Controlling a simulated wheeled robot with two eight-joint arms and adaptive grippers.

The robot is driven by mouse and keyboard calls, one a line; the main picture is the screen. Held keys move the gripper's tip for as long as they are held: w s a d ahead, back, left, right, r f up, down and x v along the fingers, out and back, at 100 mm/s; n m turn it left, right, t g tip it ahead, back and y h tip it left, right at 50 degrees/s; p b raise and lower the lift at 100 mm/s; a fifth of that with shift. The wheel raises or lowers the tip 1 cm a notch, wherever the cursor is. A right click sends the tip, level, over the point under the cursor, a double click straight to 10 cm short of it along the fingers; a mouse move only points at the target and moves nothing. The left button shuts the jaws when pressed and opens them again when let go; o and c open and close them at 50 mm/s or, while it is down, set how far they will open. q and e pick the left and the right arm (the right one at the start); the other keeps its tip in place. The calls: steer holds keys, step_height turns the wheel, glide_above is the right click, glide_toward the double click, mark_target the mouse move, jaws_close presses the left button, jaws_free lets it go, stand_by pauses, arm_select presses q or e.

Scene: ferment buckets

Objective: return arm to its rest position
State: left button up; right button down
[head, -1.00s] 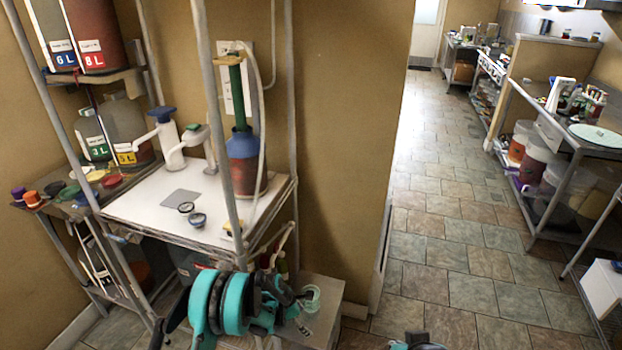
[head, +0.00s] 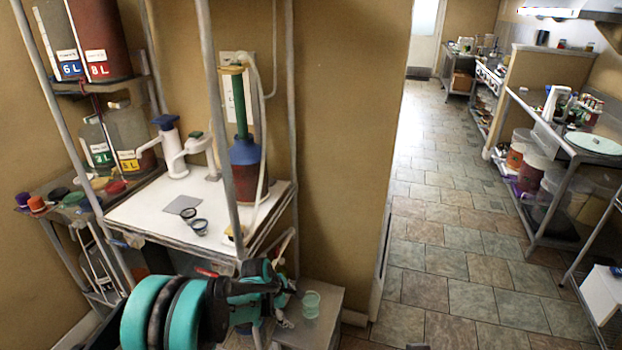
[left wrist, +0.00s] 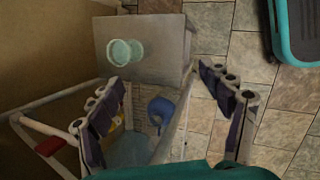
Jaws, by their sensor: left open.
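My left arm comes in at the bottom left of the head view, with its left gripper (head: 284,298) in front of the white-topped table. In the left wrist view the two dark fingers of the left gripper (left wrist: 168,105) stand wide apart with nothing held between them. A small green cup (head: 310,304) stands on a grey stand (head: 325,325) just right of the gripper, apart from it. The cup also shows in the left wrist view (left wrist: 122,52). My right gripper cannot be made out.
A white-topped table (head: 150,215) with metal posts holds pump dispensers (head: 170,150), two small dark-rimmed dishes (head: 200,226) and a red bottle with a blue top (head: 246,180). Shelves with large jugs (head: 125,145) stand at left. The tiled floor (head: 440,240) at right is clear.

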arm_select(q)
steer(key=s+a+r+m+t+y, duration=0.1)
steer(key=s+a+r+m, duration=0.25)
steer(key=s+r, duration=0.4)
steer(key=s+a+r+m+t+y, duration=0.1)
steer(key=s+a+r+m, duration=0.3)
steer(key=r, duration=0.6)
steer(key=s+a+r+m+t, duration=0.1)
steer(key=s+a+m, duration=0.1)
steer(key=s+m, duration=0.2)
steer(key=s+a+m+t+y, duration=0.1)
steer(key=s+m, duration=0.4)
steer(key=s, duration=0.6)
steer(key=shift+a+r, duration=0.4)
steer(key=shift+a, duration=0.05)
steer(key=shift+s, duration=0.1)
